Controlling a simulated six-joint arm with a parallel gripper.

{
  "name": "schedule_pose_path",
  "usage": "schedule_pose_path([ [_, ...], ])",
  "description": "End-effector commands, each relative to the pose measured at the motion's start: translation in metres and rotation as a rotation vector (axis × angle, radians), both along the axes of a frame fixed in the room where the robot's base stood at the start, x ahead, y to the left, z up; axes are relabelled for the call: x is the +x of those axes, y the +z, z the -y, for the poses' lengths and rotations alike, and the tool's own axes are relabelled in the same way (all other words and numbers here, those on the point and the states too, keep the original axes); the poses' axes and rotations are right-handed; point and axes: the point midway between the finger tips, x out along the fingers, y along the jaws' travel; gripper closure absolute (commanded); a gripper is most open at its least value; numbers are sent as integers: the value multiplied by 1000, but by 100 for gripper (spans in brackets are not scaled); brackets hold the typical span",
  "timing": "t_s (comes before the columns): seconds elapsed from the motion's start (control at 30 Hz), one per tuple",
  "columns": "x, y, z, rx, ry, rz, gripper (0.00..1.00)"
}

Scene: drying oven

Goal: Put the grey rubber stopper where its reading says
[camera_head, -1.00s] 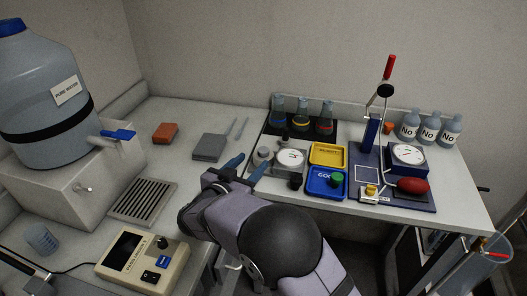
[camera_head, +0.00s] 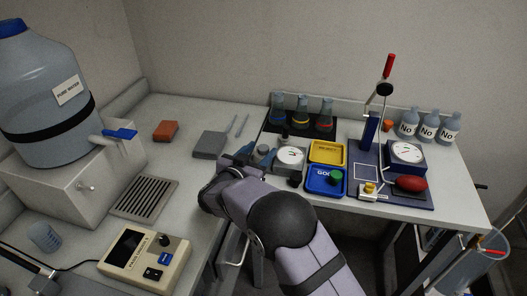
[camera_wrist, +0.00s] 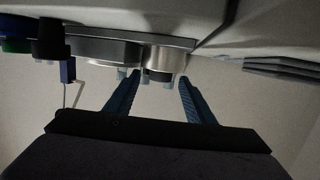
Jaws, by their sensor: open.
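In the wrist view, a grey cylinder that looks like this stopper (camera_wrist: 166,60) lies ahead, between the lines of my fingers. My gripper (camera_head: 256,158) is open and empty, low at the near-left side of the stopper; its blue fingers (camera_wrist: 160,90) are apart in the wrist view. The blue tray (camera_head: 312,190), marked GOOD, holds a green stopper (camera_head: 336,177). The yellow tray (camera_head: 327,142) behind it looks empty; its label is too small to read. The dial's reading is unreadable.
A black stopper (camera_head: 294,180) stands by the blue tray, and another dark one (camera_head: 285,133) behind the gauge. Several flasks (camera_head: 303,109) stand at the back. A lever stand (camera_head: 370,130) and second dial (camera_head: 406,153) are to the right.

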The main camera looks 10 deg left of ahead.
Motion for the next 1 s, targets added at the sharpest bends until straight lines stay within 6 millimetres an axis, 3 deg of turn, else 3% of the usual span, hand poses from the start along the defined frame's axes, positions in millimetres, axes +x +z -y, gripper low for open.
schedule_pose_path([
  [0.13, 0, 0, 0, 0, 0, 0, 51],
  [0.3, 0, 0, 0, 0, 0, 0, 89],
  [0.4, 0, 0, 0, 0, 0, 0, 98],
  [0.73, 0, 6, 0, 2, 0, 0, 98],
  [1.0, 0, 44, 0, 5, 0, 2, 98],
])
